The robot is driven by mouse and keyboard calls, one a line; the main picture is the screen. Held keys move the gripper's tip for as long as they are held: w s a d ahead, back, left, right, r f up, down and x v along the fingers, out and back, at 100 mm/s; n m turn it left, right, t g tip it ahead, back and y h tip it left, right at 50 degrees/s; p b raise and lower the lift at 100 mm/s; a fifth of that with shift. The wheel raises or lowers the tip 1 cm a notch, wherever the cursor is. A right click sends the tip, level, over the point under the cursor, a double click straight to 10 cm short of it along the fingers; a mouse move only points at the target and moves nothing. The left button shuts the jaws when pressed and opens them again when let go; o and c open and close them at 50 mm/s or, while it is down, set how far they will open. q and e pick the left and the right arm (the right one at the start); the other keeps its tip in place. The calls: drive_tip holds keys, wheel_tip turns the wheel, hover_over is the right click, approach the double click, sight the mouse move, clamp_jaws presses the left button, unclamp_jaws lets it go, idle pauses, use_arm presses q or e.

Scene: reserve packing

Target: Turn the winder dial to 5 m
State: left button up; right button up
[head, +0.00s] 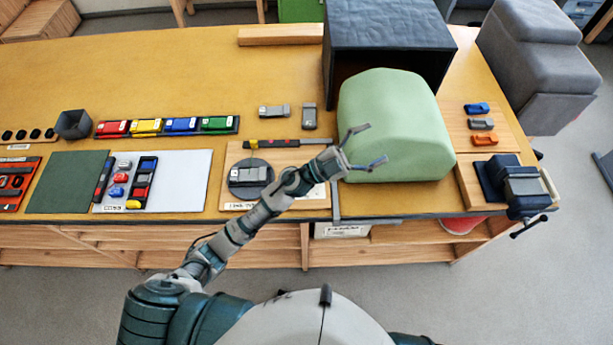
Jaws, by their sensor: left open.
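No dial with a readable 5 m mark can be made out. A wooden board (287,160) at the front middle of the table carries a dark round disc (238,190) with a grey block (249,175) on it. A white patch (318,192) shows at the board's right side, partly hidden by my left forearm. My left gripper (375,145) is open and empty, its fingers spread in front of the green rounded block (390,110), right of the board. Whether it touches the block cannot be told. My right gripper is not in view.
A black open-fronted box (395,35) stands behind the green block. A dark vise (522,187) sits at the table's right corner. Coloured blocks in a tray (168,136), a green mat (68,182) and a white sheet (185,180) lie left. The back left tabletop is clear.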

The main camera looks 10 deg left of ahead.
use_arm(q)
drive_tip(key=s+d+f+m+g+y, duration=0.35)
drive_tip(key=f+m+g+y, duration=0.45)
drive_tip(key=f+m+g, duration=0.3)
drive_tip(key=w+a+f+n+y, duration=0.1)
drive_tip(key=w+a+n+y, duration=0.2)
drive_tip(key=a, duration=0.4)
drive_tip(key=w+a+n+y, duration=0.1)
drive_tip(key=w+a+y, duration=0.2)
drive_tip(key=a+y, duration=0.3)
drive_tip(key=w+a+f+n+y, duration=0.1)
drive_tip(key=w+a+n+y, duration=0.2)
drive_tip(key=a, duration=0.4)
drive_tip(key=shift+m+t+y, duration=0.3)
drive_tip(key=shift+m+y, duration=0.3)
drive_tip(key=shift+m, duration=0.2)
wheel_tip(320, 180, down, 17)
drive_tip(key=p, duration=0.2)
drive_tip(key=shift+s+d+p, duration=0.1)
drive_tip(key=shift+p, duration=0.2)
drive_tip(key=shift+r, duration=0.1)
